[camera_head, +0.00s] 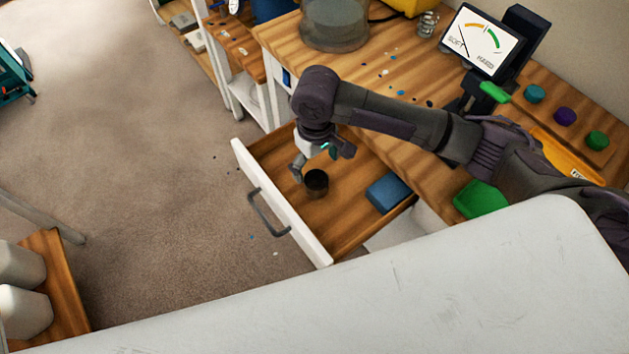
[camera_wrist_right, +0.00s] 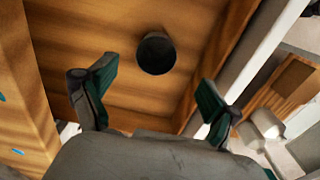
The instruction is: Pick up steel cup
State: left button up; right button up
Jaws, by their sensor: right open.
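The steel cup (camera_head: 316,182) looks dark and round and stands upright in the open wooden drawer (camera_head: 345,215), near the drawer's front panel. In the right wrist view the cup (camera_wrist_right: 156,53) lies beyond the fingertips, roughly centred between them. My right gripper (camera_head: 322,160) is open and empty, just above and behind the cup in the head view; its two fingers (camera_wrist_right: 150,95) stand wide apart in the wrist view. I cannot tell the exact height of the gripper above the cup. My left gripper is not in view.
A blue box (camera_head: 388,193) lies in the drawer's right part. The drawer's white front with its grey handle (camera_head: 268,213) borders the cup's side. The workbench (camera_head: 400,75) above carries a gauge screen (camera_head: 482,42) and coloured pucks. Open floor (camera_head: 150,150) lies left of the drawer.

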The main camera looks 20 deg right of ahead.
aim_at(316, 184)
notch_tip(316, 184, down, 3)
jog(key=shift+w+f, duration=0.1)
jog(key=shift+f, duration=0.1)
notch_tip(316, 184, down, 3)
jog(key=shift+w, duration=0.1)
notch_tip(316, 184, down, 3)
jog(key=shift+w+d+f+p, duration=0.1)
jog(key=shift+f+p, duration=0.05)
jog(key=shift+p, duration=0.15)
jog(key=shift+f, duration=0.1)
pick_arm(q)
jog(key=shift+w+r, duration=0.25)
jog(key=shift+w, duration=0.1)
pick_arm(e)
jog(key=c, duration=1.3)
